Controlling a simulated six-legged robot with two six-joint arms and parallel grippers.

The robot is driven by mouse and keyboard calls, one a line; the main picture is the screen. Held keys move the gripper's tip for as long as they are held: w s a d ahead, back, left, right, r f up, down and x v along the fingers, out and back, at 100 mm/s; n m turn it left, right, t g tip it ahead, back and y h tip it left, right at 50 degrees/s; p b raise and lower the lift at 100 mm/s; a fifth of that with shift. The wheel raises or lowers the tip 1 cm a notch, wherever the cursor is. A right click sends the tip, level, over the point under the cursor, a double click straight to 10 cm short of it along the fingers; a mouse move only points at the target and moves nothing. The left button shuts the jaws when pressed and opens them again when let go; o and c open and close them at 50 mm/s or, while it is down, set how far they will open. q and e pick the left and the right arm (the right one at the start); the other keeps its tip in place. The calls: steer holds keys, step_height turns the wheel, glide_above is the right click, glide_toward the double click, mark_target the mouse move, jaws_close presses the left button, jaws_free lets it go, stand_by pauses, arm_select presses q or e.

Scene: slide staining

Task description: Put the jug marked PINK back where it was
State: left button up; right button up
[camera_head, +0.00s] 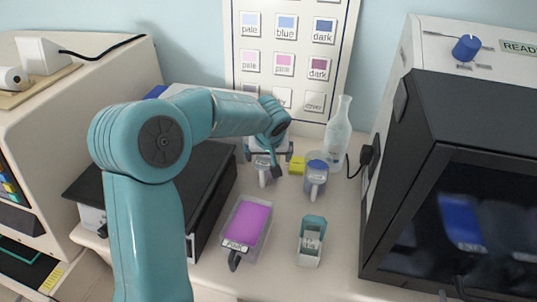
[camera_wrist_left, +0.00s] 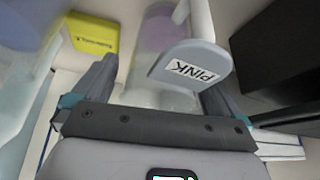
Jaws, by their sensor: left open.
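The jug marked PINK shows in the left wrist view as a clear body with a purple tint and a grey tab (camera_wrist_left: 190,68) lettered PINK, upside down in the picture. My left gripper (camera_head: 268,157) is open at the back of the bench, with the tab between its spread fingers in the wrist view (camera_wrist_left: 158,95). I cannot tell whether the fingers touch it. In the head view the jug (camera_head: 263,178) is mostly hidden behind the gripper and appears to stand on the bench. My right gripper is not in view.
A yellow block (camera_head: 297,165) and a blue-topped jug (camera_head: 316,172) stand just right of the gripper, with a clear bottle (camera_head: 338,135) behind. A tray of pink liquid (camera_head: 248,218) and a small slide box (camera_head: 312,242) are nearer. A dark-fronted machine (camera_head: 450,200) blocks the right.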

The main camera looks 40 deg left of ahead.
arm_select(q)
steer(key=v, duration=1.2)
steer(key=shift+r, duration=0.2)
steer(key=shift+w, duration=0.1)
steer(key=shift+d+f, duration=0.1)
